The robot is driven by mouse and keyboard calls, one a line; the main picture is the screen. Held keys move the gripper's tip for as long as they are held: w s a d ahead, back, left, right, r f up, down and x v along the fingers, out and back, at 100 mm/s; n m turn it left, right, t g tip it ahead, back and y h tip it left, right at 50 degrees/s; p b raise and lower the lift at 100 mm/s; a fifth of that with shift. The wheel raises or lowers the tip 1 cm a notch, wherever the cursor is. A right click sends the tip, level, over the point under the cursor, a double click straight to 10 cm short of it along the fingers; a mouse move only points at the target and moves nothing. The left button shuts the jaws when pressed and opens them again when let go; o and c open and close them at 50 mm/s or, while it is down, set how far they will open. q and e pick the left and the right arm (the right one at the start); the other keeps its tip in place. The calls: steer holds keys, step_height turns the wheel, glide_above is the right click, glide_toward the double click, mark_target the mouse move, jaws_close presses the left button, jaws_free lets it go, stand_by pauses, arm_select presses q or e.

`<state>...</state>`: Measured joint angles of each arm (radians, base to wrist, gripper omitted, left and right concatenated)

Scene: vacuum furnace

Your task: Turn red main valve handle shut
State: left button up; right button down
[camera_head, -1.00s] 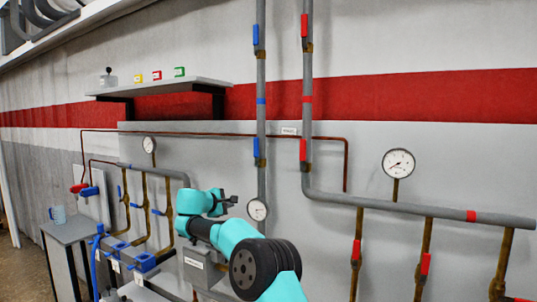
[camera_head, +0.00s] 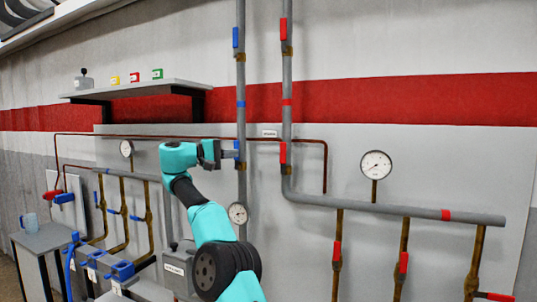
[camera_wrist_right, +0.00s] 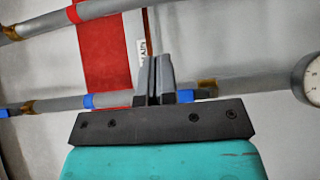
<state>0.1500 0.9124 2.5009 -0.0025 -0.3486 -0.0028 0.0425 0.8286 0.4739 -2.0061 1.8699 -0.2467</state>
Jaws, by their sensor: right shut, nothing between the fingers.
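Two red valve handles sit upright on the right-hand vertical pipe (camera_head: 287,65) in the head view: an upper one (camera_head: 283,30) and a lower one (camera_head: 283,153). I cannot tell which is the main valve's. My right gripper (camera_head: 233,154) is shut and empty, left of the lower red handle, at the blue handle (camera_head: 237,148) of the left-hand vertical pipe. In the right wrist view its fingers (camera_wrist_right: 159,80) are together in front of that pipe, partly covering the blue handle (camera_wrist_right: 184,96). I cannot tell whether they touch it. My left gripper is out of view.
A pressure gauge (camera_head: 376,165) is on the wall at right, and a smaller gauge (camera_head: 238,213) is below my right gripper. More red handles (camera_head: 337,252) hang on the lower right branches. A shelf (camera_head: 135,91) and a small table (camera_head: 42,240) are at left.

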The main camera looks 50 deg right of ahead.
mark_target(283, 158)
steer(key=shift+d, duration=0.15)
steer(key=s+a+x, duration=0.1)
steer(key=s+x, duration=0.1)
steer(key=x, duration=1)
steer(key=shift+s, duration=0.5)
steer(key=shift+s+d, duration=0.15)
steer(key=shift+d, duration=0.05)
